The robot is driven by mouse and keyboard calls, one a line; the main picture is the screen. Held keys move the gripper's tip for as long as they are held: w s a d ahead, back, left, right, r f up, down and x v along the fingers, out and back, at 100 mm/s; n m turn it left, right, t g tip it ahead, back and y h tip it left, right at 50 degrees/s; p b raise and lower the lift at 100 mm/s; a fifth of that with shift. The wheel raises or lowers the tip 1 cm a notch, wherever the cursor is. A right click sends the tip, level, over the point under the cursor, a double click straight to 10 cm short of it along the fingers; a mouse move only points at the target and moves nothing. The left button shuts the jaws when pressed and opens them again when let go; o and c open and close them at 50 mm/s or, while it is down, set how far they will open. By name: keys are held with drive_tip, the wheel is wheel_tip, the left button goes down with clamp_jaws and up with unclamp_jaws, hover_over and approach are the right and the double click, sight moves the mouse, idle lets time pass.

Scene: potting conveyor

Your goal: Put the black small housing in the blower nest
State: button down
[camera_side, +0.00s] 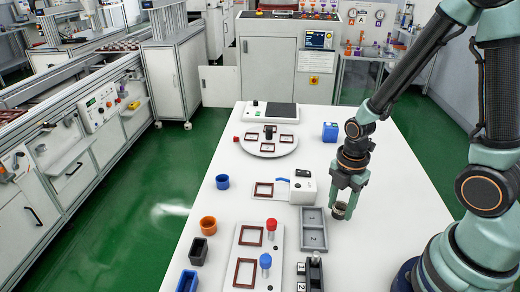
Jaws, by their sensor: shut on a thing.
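A small round black housing (340,212) is between the fingertips of my gripper (341,206), which points down and is shut on it. They are just right of the grey two-compartment tray; whether the housing touches the table cannot be told. The blower nest (263,190), a dark red square frame on a white plate, lies to the left of the gripper and looks empty. The white blower box (303,189) with a blue nozzle stands between the nest and my gripper.
A turntable (268,144) holds a black part. A blue cup (222,181), orange cup (208,224), dark rectangular housing (198,251) and blue housing (187,282) line the left edge. Red (271,226) and blue (265,262) knobs stand in front.

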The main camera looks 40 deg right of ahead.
wheel_tip(320, 180, up, 17)
drive_tip(key=w+a+f+m, duration=0.25)
drive_tip(key=w+m, duration=0.35)
drive_tip(key=m, duration=1.2)
drive_tip(key=s+d+r, duration=0.3)
drive_tip(key=s, duration=0.3)
drive_tip(key=f, duration=1.9)
drive_tip(key=shift+w+a+f, duration=0.1)
drive_tip(key=shift+a+f, duration=0.05)
drive_tip(key=shift+a, duration=0.05)
drive_tip(key=shift+f, duration=0.1)
drive_tip(key=c, duration=0.6)
unclamp_jaws()
